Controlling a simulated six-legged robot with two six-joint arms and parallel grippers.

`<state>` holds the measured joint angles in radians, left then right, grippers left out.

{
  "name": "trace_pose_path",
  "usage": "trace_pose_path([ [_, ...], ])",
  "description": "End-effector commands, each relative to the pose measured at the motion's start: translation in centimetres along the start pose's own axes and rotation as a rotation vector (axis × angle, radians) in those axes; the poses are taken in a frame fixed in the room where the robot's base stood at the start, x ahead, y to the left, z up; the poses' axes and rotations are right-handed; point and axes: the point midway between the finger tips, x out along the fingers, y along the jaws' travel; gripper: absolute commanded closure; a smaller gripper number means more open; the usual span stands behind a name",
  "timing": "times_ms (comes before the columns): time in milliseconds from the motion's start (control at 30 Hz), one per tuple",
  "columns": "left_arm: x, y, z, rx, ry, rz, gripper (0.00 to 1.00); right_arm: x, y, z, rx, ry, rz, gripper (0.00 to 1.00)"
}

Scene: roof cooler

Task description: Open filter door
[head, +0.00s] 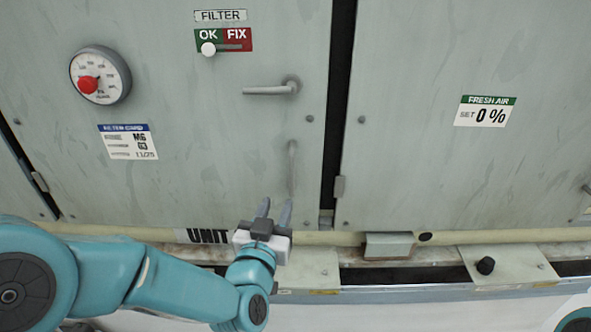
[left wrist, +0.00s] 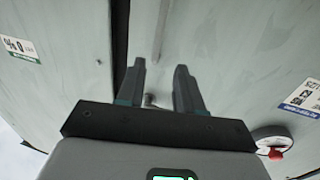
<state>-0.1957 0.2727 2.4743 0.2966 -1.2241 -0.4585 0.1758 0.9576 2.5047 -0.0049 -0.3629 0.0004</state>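The filter door (head: 220,150) is a grey-green panel with a FILTER label. It looks closed, with a dark gap along its right edge. It has a horizontal lever handle (head: 270,90) and, below that, a slim vertical pull handle (head: 292,167). My left gripper (head: 274,204) is open and empty, its fingers pointing up just below the pull handle. In the left wrist view the gripper (left wrist: 159,68) has its fingers apart; the pull handle (left wrist: 160,35) shows beyond the tips, and the lever (left wrist: 149,101) shows between the fingers. My right gripper is out of view.
The FRESH AIR panel (head: 440,150) stands to the right.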

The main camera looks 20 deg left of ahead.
Motion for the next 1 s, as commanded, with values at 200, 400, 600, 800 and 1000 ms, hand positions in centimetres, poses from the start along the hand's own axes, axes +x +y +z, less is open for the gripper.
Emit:
trace_pose_path([
  [200, 5.5, 0.1, -0.3, 0.001, -0.003, 0.000, 0.64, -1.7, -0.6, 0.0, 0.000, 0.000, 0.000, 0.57],
  [400, 10.1, 0.4, -0.2, 0.001, -0.003, 0.003, 0.64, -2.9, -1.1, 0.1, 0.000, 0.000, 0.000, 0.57],
  [600, 12.9, 0.6, -0.1, 0.001, -0.002, 0.005, 0.64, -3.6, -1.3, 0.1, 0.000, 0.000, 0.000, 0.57],
  [800, 13.7, 0.6, 0.1, 0.001, -0.002, 0.006, 0.64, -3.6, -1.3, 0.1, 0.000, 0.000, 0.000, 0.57],
  [1000, 13.7, 0.6, 0.1, 0.001, -0.002, 0.006, 0.67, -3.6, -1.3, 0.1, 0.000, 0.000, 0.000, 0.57],
])
